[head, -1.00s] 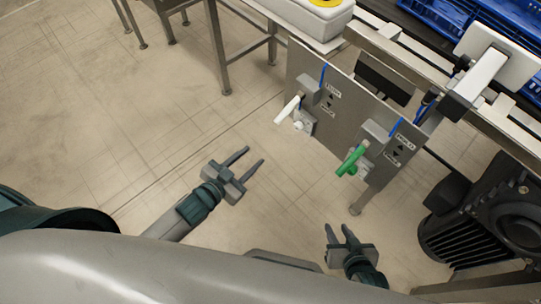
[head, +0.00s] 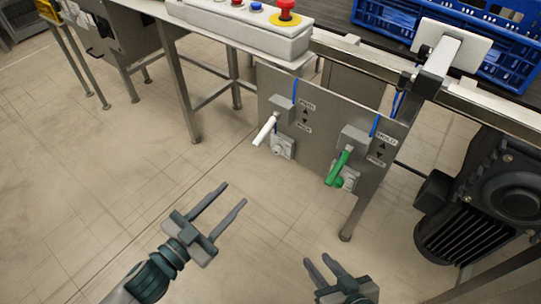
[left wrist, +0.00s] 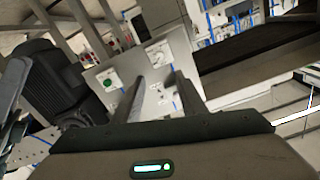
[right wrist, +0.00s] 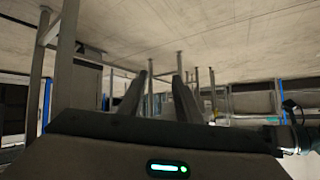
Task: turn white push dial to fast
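In the left wrist view the white dial (left wrist: 157,55) shows on the tilted panel, beyond the fingers. The dial's pointer setting is too small to read. My left gripper (head: 234,193) is open and empty, in front of the panel and apart from it, below left of the dial. My right gripper (head: 318,258) is open and empty, lower and further right, away from the panel.
A control box with a red button (head: 286,10) stands above the panel. A dark motor (head: 485,205) is at right. Blue crates (head: 480,40) lie behind. Floor at left is clear.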

